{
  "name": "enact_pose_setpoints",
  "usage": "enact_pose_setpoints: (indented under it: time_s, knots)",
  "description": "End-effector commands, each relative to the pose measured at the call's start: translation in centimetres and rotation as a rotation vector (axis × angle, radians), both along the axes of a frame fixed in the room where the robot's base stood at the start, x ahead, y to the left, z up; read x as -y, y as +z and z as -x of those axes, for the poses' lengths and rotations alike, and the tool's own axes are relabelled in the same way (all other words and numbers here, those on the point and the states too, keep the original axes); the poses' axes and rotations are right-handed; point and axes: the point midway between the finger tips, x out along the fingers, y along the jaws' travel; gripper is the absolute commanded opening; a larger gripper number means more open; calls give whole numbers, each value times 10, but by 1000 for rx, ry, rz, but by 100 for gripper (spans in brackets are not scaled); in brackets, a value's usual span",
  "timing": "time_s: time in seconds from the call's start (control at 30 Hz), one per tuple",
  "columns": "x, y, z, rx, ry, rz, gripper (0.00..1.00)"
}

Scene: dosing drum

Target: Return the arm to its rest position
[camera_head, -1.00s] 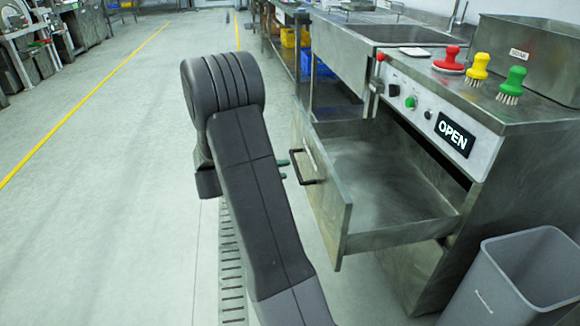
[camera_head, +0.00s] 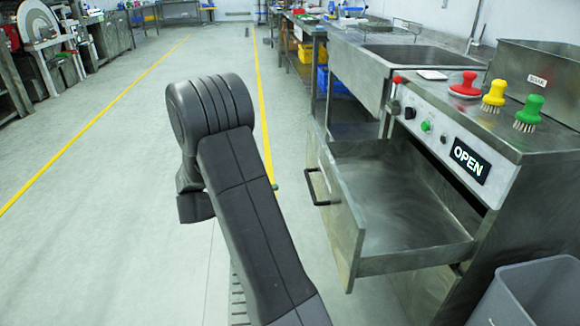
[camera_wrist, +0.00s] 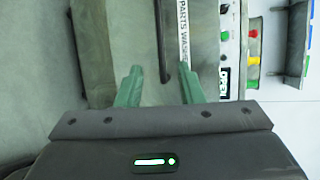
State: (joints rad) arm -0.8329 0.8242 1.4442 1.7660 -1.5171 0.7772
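My arm (camera_head: 245,210) is raised and bent in the head view, in front of and to the left of the open drawer (camera_head: 345,215). My gripper is mostly hidden behind the arm there; only a small green fingertip shows, left of the drawer's dark handle (camera_head: 313,188). In the wrist view my gripper (camera_wrist: 161,87) has its two green fingers spread apart, with nothing held between them. A dark bar, apparently the handle (camera_wrist: 164,45), shows beyond the gap between the fingers.
The steel washer cabinet has an OPEN sign (camera_head: 469,160) and a red brush (camera_head: 465,85), yellow brush (camera_head: 494,96) and green brush (camera_head: 528,113) on top. A grey bin (camera_head: 535,295) stands at the lower right. Clear floor (camera_head: 100,230) lies to the left.

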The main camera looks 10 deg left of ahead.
Motion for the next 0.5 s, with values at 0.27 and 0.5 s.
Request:
enact_pose_setpoints:
  time_s: [0.27, 0.5]
  knots:
    - [31, -10, -28, 1, -4, -1, 34]
    - [65, -18, -60, 2, -3, 0, 34]
